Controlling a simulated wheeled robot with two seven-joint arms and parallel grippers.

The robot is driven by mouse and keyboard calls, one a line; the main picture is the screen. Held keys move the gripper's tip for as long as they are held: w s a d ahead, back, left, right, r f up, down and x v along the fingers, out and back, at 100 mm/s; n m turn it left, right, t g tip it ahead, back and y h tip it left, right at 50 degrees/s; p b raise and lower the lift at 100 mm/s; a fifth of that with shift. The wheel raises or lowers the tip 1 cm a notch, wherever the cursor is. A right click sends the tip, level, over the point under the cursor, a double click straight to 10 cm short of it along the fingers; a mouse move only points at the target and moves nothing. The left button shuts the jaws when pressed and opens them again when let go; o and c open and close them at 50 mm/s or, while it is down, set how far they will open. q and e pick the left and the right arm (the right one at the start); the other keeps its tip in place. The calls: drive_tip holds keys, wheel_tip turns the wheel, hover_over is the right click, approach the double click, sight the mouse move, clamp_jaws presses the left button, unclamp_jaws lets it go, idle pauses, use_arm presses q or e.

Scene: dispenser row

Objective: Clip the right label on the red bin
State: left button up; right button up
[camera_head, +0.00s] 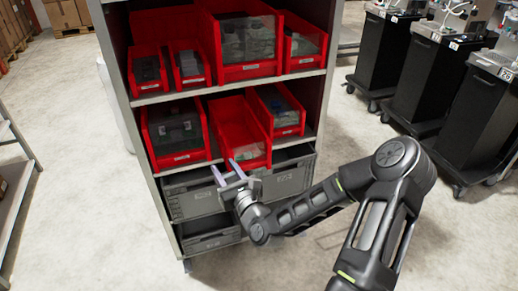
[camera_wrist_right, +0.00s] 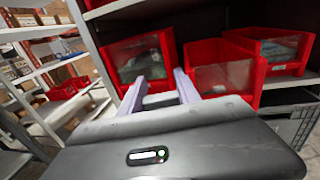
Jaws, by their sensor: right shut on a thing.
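Red bins stand in two rows on a shelf rack. The lower row holds a left bin (camera_head: 178,158), a middle bin (camera_head: 258,160) sitting further forward, and a right bin (camera_head: 290,131). The left bin (camera_wrist_right: 118,70) and middle bin (camera_wrist_right: 240,99) also show in the right wrist view. My right gripper (camera_head: 224,170) is in front of the lower row, near the middle bin's lower left. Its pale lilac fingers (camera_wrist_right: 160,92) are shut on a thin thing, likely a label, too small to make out. Its print cannot be read. My left gripper is out of view.
The upper row has several more red bins (camera_head: 250,71). Grey crates (camera_head: 190,204) sit below the lower shelf, behind my right gripper. Black carts (camera_head: 385,60) stand at the right. Open floor (camera_head: 80,120) lies left of the rack.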

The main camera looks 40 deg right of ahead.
drive_tip(key=s+d+r+m+h, duration=0.1)
drive_tip(key=d+r, duration=0.4)
drive_tip(key=d, duration=0.5)
drive_tip(key=shift+s+d+m+g+h+b, duration=0.35)
drive_tip(key=shift+s+m+g+h, duration=0.05)
drive_tip(key=shift+s+h, duration=0.4)
drive_tip(key=shift+w, duration=0.15)
drive_tip(key=w+d+f+b, duration=0.2)
drive_tip(key=w+b, duration=0.2)
drive_tip(key=w, duration=0.1)
drive_tip(key=w+d+f+b, duration=0.2)
drive_tip(key=w+b, duration=0.2)
drive_tip(key=w, duration=0.2)
drive_tip(key=shift+w, duration=0.1)
idle(0.4)
drive_tip(key=o, duration=1.4)
